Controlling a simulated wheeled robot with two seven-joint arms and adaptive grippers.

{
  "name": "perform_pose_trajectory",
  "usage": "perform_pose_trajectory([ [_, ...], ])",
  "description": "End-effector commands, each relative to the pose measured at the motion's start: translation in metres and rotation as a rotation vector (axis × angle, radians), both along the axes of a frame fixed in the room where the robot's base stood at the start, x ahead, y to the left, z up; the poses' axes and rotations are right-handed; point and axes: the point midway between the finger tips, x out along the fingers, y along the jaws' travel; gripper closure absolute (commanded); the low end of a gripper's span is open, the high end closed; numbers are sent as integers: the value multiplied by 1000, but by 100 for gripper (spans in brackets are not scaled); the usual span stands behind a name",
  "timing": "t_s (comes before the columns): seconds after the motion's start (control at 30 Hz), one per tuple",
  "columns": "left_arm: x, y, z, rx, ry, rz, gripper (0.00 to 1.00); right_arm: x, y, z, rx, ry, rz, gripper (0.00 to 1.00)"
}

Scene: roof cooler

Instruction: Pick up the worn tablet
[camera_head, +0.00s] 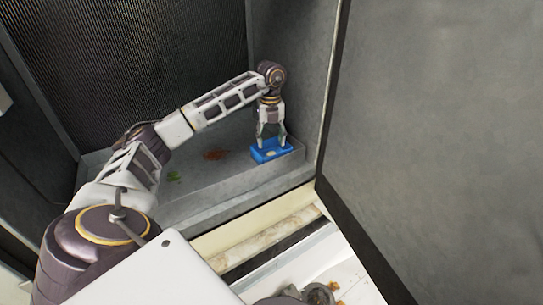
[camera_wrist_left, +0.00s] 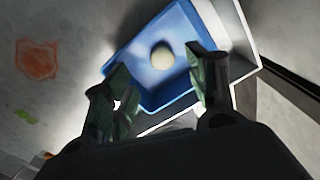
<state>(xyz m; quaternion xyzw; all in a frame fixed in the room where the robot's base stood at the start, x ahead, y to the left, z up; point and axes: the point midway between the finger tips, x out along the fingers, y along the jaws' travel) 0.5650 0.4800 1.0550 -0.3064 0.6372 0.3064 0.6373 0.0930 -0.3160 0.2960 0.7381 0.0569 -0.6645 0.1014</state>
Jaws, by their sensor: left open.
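The worn tablet (camera_wrist_left: 162,57) is a small, pale, rounded piece lying in a shallow blue tray (camera_wrist_left: 186,22). In the head view the blue tray (camera_head: 258,157) stands at the right end of a grey ledge, with the tablet small inside it. My left gripper (camera_head: 271,142) points down over the tray with its fingers apart. I cannot tell how high the fingertips are above the tablet. My right gripper does not show.
The grey ledge (camera_head: 225,185) lies inside a grey metal housing with a ribbed back panel (camera_head: 120,60). A reddish stain (camera_head: 215,154) and a green mark (camera_head: 173,176) lie left of the tray. A large grey panel (camera_head: 440,140) stands at the right.

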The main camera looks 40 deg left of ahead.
Motion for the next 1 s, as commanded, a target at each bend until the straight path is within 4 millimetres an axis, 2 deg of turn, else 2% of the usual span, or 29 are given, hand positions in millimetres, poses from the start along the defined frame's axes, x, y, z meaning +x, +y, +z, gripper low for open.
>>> perform_pose_trajectory([
  [0.2, 0, 0, -2, 0, 0, 0, 42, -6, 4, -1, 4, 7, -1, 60],
  [0.47, 0, 0, -5, 1, 1, 0, 42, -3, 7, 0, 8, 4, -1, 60],
  [0.8, 1, -4, -35, 0, 4, 0, 42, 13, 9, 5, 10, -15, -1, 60],
  [1.0, 1, -3, -52, 0, 1, 0, 42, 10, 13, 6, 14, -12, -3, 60],
])
